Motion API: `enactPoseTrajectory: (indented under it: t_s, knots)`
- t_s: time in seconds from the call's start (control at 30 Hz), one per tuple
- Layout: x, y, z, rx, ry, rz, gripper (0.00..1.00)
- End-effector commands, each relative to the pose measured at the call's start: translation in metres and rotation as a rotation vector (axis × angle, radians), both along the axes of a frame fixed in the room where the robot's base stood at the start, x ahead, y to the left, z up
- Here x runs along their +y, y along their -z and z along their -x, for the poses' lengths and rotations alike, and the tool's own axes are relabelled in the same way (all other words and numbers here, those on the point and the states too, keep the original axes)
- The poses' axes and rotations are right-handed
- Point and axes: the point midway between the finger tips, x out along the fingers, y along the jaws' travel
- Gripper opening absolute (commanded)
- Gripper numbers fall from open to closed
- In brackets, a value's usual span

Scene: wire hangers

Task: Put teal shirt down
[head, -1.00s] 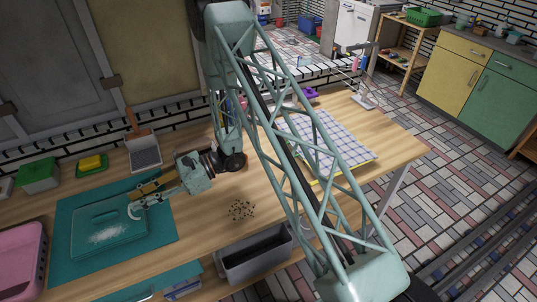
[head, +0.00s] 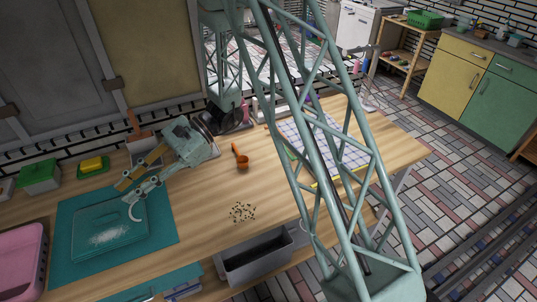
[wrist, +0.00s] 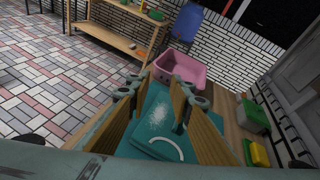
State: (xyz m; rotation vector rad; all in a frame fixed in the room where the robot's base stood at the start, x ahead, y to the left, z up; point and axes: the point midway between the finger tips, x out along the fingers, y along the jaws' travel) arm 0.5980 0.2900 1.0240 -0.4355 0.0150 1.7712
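A flat, rounded teal piece (head: 105,232) with a pale speckled patch lies on the larger teal mat (head: 166,243) at the left of the bench. It looks like the teal shirt, but I cannot tell its cloth for sure. A white curved hook (head: 134,212) lies at its right edge; in the wrist view the hook (wrist: 168,143) shows between my fingers. My gripper (head: 128,190) is above the upper right edge of the teal piece. In the wrist view my gripper (wrist: 157,97) has its tan fingers apart, with nothing visible clamped between them.
A pink tub (head: 22,262) stands left of the mat. Green and yellow boxes (head: 92,165) stand at the back left. A checked cloth (head: 350,154) lies at right, partly behind my arm.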

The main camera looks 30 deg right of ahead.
Motion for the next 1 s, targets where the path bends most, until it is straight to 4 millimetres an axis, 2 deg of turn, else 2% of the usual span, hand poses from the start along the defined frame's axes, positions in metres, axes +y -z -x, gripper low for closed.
enactPoseTrajectory:
  t_s: [0.1, 0.5, 1.0]
  knots:
    - [-0.004, -0.018, 0.012, -0.039, -0.037, 0.024, 0.20]
    - [-0.021, -0.066, 0.058, -0.163, -0.161, 0.110, 0.20]
    - [-0.051, -0.113, 0.115, -0.323, -0.304, 0.235, 0.20]
